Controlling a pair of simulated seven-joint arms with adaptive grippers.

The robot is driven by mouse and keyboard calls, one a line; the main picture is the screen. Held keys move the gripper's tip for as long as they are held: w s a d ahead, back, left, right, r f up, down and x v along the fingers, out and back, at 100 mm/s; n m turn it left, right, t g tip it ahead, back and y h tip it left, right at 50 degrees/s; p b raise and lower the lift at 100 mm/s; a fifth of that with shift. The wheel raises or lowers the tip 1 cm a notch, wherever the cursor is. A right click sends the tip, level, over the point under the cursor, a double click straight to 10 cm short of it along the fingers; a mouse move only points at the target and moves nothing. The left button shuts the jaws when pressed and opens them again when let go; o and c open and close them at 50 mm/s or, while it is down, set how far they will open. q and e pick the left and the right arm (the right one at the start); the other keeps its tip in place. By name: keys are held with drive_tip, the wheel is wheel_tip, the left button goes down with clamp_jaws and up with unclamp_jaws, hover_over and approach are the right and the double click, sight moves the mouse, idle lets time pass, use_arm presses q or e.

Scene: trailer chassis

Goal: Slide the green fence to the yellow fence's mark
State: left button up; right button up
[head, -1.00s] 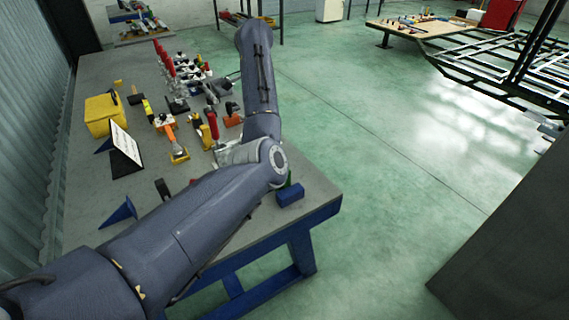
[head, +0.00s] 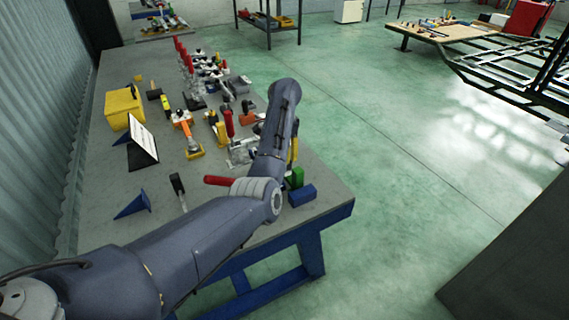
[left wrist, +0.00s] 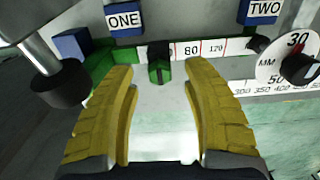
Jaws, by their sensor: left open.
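In the left wrist view, a small green block (left wrist: 159,71) stands in front of a white scale marked 80 and 120, and a longer green bar (left wrist: 98,66) runs behind it. I take these as parts of the green fence. My left gripper (left wrist: 160,80) is open, its two yellow fingers on either side of the small block with visible gaps. In the head view, a green piece (head: 296,177) shows at the table's near right corner, beside my left forearm. My left gripper is mostly hidden there. I cannot make out the yellow fence or its mark. My right gripper is not in view.
Blue blocks labelled ONE (left wrist: 124,20) and TWO (left wrist: 262,11) stand behind the scale. A round dial (left wrist: 286,58) is at the right. In the head view, a blue block (head: 302,195) sits at the table's edge. Tools and clamps crowd the grey table (head: 100,180).

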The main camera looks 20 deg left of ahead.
use_arm(q)
drive_tip(key=shift+f, duration=2.5)
drive_tip(key=shift+c, duration=0.4)
clamp_jaws()
